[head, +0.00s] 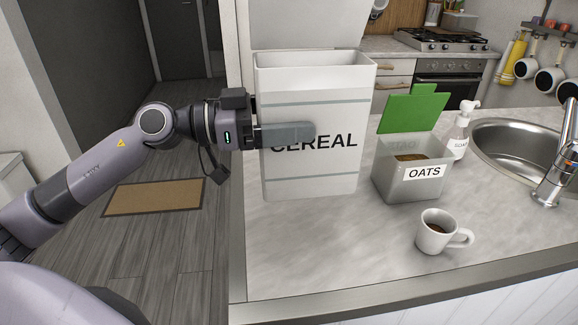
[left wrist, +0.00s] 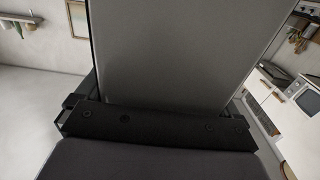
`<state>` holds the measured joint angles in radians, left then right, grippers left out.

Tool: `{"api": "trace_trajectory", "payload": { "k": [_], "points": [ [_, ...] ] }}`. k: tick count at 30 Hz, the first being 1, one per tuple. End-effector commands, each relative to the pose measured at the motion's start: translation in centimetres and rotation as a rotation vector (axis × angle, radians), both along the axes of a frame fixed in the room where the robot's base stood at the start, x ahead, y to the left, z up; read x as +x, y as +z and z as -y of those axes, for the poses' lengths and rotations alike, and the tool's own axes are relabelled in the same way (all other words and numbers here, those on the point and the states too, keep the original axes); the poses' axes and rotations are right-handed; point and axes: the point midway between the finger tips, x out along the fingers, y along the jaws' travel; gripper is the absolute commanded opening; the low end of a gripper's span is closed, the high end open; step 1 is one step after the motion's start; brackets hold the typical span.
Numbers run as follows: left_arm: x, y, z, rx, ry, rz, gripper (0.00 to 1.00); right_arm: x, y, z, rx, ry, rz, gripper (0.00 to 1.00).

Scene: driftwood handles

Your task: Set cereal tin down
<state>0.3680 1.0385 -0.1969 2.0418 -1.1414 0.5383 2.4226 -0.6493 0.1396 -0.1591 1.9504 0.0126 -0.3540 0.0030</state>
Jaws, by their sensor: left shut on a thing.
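The cereal tin (head: 312,168) is a tall white box with grey bands and the word CEREAL, upright over the left end of the counter in the head view. Its lid (head: 305,24) stands open at the top. My left gripper (head: 287,133) comes from the left and is shut on the tin, one finger across its front face. In the left wrist view a grey face of the tin (left wrist: 180,55) fills the middle, close to the gripper. I cannot tell whether the tin's base touches the counter. My right gripper is not in view.
An oats tin (head: 396,184) with an open green lid stands right of the cereal tin. A mug (head: 437,232) of dark drink is in front of it. A soap bottle (head: 461,135) and sink (head: 515,143) are further right. The front left counter (head: 310,240) is clear.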

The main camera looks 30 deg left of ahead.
Motion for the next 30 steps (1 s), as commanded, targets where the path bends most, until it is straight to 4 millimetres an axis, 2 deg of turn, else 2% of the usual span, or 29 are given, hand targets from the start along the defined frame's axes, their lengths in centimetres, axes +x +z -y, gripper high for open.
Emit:
{"api": "trace_trajectory", "payload": {
  "k": [1,3,11,18,30],
  "points": [
    [0.0,-1.4,0.0,-0.006,0.000,-0.001,0.47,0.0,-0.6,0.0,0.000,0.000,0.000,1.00],
    [0.0,-2.6,0.0,-0.004,0.001,0.001,0.47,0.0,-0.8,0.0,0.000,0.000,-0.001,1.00],
    [0.0,-4.4,0.0,0.000,0.001,0.003,0.47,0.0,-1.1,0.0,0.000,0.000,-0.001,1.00],
    [0.0,-7.9,0.0,-0.003,0.001,0.001,0.47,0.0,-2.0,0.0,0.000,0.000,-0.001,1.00],
    [0.0,-8.4,0.0,0.000,0.001,0.003,0.47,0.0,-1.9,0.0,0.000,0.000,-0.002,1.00]
  ]
}}
